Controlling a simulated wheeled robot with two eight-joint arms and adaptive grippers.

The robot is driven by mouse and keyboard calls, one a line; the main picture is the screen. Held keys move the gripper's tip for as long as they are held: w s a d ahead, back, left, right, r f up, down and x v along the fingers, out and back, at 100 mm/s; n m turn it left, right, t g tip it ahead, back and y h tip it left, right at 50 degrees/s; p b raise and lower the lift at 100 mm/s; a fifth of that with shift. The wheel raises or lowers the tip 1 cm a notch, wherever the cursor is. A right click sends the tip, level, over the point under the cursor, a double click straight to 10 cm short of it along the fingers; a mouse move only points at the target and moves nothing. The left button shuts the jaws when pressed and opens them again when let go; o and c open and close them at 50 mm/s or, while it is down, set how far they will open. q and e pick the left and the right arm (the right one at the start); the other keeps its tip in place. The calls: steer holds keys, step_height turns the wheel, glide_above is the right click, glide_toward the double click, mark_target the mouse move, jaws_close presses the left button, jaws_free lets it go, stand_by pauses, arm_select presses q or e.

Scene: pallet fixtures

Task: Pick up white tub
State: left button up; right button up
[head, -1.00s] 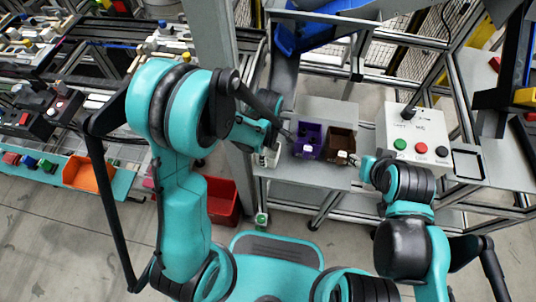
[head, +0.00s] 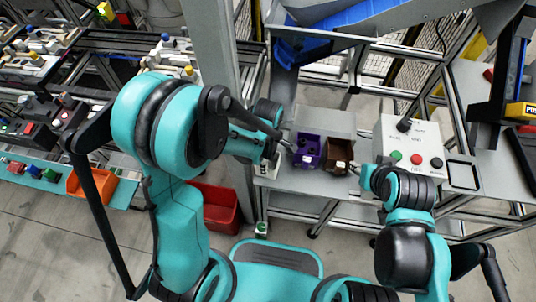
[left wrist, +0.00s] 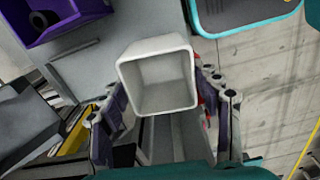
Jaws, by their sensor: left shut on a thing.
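The white tub (left wrist: 158,78) is an open, square container. It shows large in the left wrist view, with its empty inside facing the camera. My left gripper (left wrist: 160,98) has a finger on either side of the tub and is shut on it. In the head view my left wrist is just left of the purple bin, and the tub (head: 271,166) shows only as a small pale patch, mostly hidden by my arm. My right gripper (head: 354,169) is beside the brown bin, too small to tell its state.
A purple bin (head: 307,152) and a brown bin (head: 338,154) stand side by side on the grey shelf. A button box (head: 412,150) stands to their right. A red crate (head: 215,205) is on the floor at left. A metal post (head: 218,70) rises behind my left arm.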

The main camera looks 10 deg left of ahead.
arm_select(q)
steer(key=s+d+p, duration=0.1)
steer(key=s+d, duration=0.1)
steer(key=s, duration=1.4)
steer(key=shift+d, duration=0.3)
